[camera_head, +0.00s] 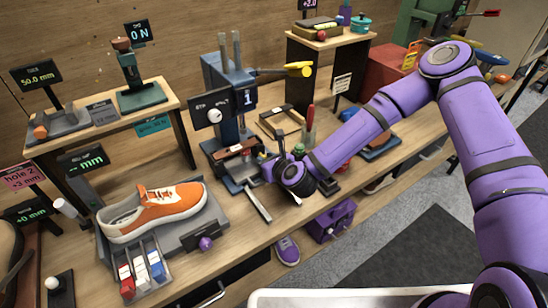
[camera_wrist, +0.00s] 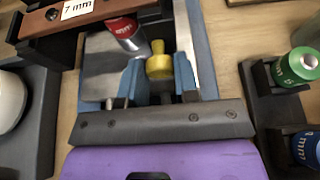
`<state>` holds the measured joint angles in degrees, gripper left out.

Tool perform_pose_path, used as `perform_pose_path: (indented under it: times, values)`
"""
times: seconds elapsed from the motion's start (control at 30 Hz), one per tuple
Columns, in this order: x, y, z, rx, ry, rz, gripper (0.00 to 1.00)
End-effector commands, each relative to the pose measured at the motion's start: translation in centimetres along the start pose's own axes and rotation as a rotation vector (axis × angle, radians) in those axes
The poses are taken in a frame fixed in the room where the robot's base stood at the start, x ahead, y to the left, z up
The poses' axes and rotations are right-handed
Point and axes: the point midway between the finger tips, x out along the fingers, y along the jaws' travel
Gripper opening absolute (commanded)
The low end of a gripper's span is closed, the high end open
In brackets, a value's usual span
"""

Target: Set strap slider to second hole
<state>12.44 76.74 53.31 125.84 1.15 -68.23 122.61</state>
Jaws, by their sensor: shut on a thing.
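My gripper (camera_wrist: 157,75) is low at the blue press (camera_head: 226,90), its blue fingers closed around a small yellow knobbed piece (camera_wrist: 159,62). In the head view my gripper (camera_head: 271,168) is just right of the press's base, and the held piece is hard to make out. A red-topped metal cylinder (camera_wrist: 125,33) is close beside the yellow piece, to its left. A brown bar (camera_wrist: 85,12) with a "7 mm" label lies in a dark holder just beyond. A pink sign (camera_head: 22,177) at the far left reads "hole 2 +3 mm". I cannot tell which part is the strap slider.
Green and blue spools (camera_wrist: 300,66) stand in a dark rack to the right in the wrist view. An orange sneaker (camera_head: 155,209) lies on a grey stand, with a tray of coloured pieces (camera_head: 144,268) in front. A purple box (camera_head: 331,221) is below the bench edge.

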Motion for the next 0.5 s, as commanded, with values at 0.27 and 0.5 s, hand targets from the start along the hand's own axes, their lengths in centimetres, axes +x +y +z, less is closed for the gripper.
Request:
perform_pose_path:
  times: [0.27,0.5]
  values:
    - [-0.09,0.44,0.05,0.0,0.0,0.011,0.43]
    - [-0.07,0.3,0.02,0.0,0.0,0.008,0.54]
